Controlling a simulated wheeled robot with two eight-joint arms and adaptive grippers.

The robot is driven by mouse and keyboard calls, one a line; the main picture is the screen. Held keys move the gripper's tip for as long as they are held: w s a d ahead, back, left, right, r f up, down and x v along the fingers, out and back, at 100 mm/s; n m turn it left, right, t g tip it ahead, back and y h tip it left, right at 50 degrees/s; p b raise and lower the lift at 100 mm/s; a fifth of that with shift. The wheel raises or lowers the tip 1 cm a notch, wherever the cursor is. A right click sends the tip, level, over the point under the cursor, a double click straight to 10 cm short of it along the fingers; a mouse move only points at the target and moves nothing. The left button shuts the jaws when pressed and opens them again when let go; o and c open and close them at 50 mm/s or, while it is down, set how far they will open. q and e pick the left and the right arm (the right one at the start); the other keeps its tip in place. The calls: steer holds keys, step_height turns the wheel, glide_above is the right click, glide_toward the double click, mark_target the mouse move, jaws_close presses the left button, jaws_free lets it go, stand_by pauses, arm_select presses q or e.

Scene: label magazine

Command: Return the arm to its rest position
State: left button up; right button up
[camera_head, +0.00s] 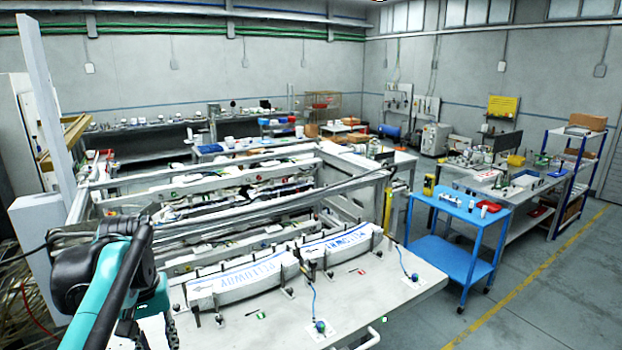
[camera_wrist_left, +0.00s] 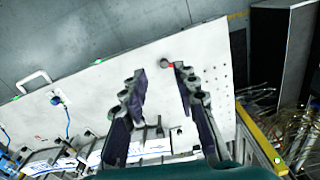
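My left arm, teal and black, comes in at the lower left of the head view. Its gripper (camera_head: 152,338) points down over the near left end of the pale table (camera_head: 410,284) and is partly cut off by the picture's edge. In the left wrist view the two dark fingers (camera_wrist_left: 160,75) stand well apart with nothing between them. The table's white top (camera_wrist_left: 90,88) lies beyond them. A small dark part with a red mark (camera_wrist_left: 168,64) shows near the right fingertip; I cannot tell whether they touch. My right gripper is in neither view.
A curved white label magazine (camera_head: 240,284) with blue lettering lies on the table. Blue-knobbed cables (camera_head: 320,325) stand near its front edge. A metal rail frame (camera_head: 200,215) stands behind.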

arm_select(q)
steer(key=s+d+f+m+t+b, duration=0.1)
steer(key=s+d+f+t+b, duration=0.1)
steer(key=f+b, duration=0.6)
steer(key=s+d+f+m+t+b, duration=0.2)
steer(key=d+f+b, duration=0.3)
steer(key=f, duration=1.2)
steer(key=s+d+f+m+t+b, duration=0.1)
steer(key=s+d+f+t+b, duration=0.2)
steer(key=f+b, duration=0.7)
step_height(320, 180, down, 4)
steer(key=shift+s+d+r+m+b, duration=0.25)
steer(key=shift+s+d+m+b, duration=0.15)
steer(key=shift+s, duration=0.35)
